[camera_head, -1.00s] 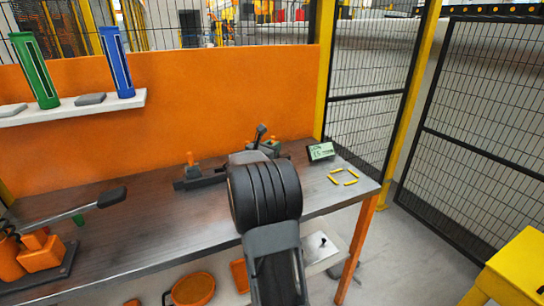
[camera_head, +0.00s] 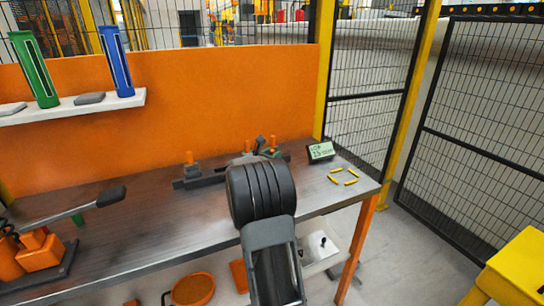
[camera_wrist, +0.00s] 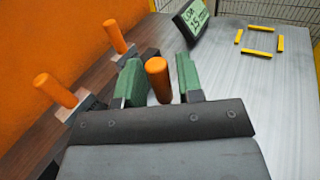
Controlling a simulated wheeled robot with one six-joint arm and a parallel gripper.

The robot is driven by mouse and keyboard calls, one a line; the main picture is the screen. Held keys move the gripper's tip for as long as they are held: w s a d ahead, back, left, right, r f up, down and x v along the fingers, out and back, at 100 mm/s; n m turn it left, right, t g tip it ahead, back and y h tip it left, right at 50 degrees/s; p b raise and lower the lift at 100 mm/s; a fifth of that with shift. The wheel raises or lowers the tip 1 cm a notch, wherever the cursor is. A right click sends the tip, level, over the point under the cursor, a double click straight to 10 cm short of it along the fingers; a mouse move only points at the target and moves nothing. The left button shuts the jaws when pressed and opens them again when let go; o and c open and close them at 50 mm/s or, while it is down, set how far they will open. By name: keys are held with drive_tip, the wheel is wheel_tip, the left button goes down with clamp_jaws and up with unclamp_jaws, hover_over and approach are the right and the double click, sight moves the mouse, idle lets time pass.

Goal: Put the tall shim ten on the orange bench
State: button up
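The orange bench has an orange back panel, orange legs and a grey metal top (camera_head: 130,235). My gripper (camera_head: 268,150) is over its rear part, partly hidden by my dark wrist. In the wrist view my gripper (camera_wrist: 160,80) has two green-padded fingers apart. An upright orange peg (camera_wrist: 158,80) stands between them, with narrow gaps visible on both sides. Two more orange pegs, a near one (camera_wrist: 55,90) and a farther one (camera_wrist: 118,35), stand on grey blocks along a dark rail to the left. I cannot tell which piece is the tall shim ten.
A lot card (camera_head: 321,151) stands at the bench's right rear. Four-sided yellow strip marks (camera_head: 343,177) outline a clear patch beside it. A lever tool (camera_head: 45,250) occupies the left. Green (camera_head: 35,70) and blue (camera_head: 116,62) holders stand on a white shelf. Mesh fencing is right.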

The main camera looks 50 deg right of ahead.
drive_tip(key=shift+o, duration=0.7)
